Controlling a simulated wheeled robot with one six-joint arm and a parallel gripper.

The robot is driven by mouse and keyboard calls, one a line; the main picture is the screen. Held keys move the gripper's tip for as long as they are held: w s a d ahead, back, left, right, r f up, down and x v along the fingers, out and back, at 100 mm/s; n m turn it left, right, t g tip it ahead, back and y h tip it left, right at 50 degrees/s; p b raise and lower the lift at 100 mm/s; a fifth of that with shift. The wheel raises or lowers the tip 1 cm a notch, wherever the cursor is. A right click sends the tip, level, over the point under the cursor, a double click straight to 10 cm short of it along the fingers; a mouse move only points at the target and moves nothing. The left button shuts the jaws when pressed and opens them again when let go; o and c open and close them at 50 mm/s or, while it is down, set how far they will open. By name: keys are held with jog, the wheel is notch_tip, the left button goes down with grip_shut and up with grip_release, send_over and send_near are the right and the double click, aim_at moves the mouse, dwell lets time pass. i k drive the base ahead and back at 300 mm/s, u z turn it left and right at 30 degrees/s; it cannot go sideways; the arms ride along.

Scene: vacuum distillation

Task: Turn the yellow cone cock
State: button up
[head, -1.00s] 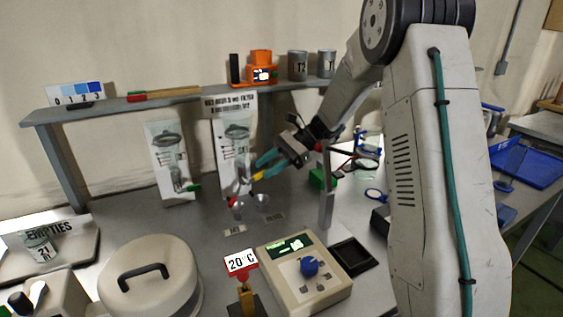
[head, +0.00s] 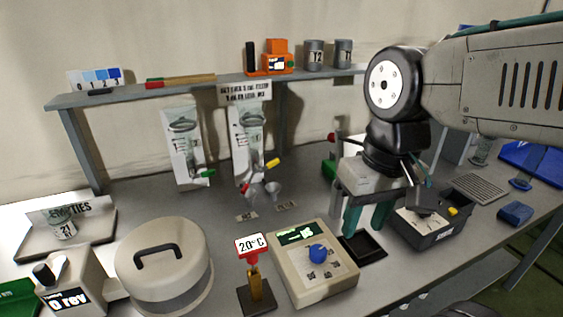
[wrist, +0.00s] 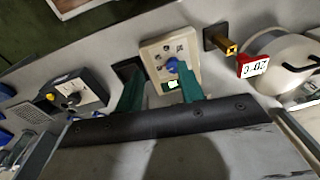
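The yellow cone cock (head: 272,163) sits at the lower right of the right-hand glass vessel (head: 251,130), its handle tilted up to the right. A red cock (head: 245,189) is just below and left of it. My gripper (head: 366,222) is well to the right and nearer the front, pointing down above the bench by the black tray. Its teal fingers are apart with nothing between them. In the wrist view my gripper (wrist: 160,90) also shows its fingers apart, in front of the cream device. The yellow cock is not in the wrist view.
A cream device (head: 316,262) with a blue knob stands at the front, by the black tray (head: 365,248). A dark box (head: 430,229) with its own small yellow knob is to the right. A green-handled vessel (head: 184,140) stands left. A shelf (head: 215,84) runs above.

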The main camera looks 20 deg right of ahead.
aim_at(274, 162)
jog(key=k, duration=1.2)
jog(key=z, duration=0.2)
jog(key=i, duration=0.85)
jog(key=u, duration=0.25)
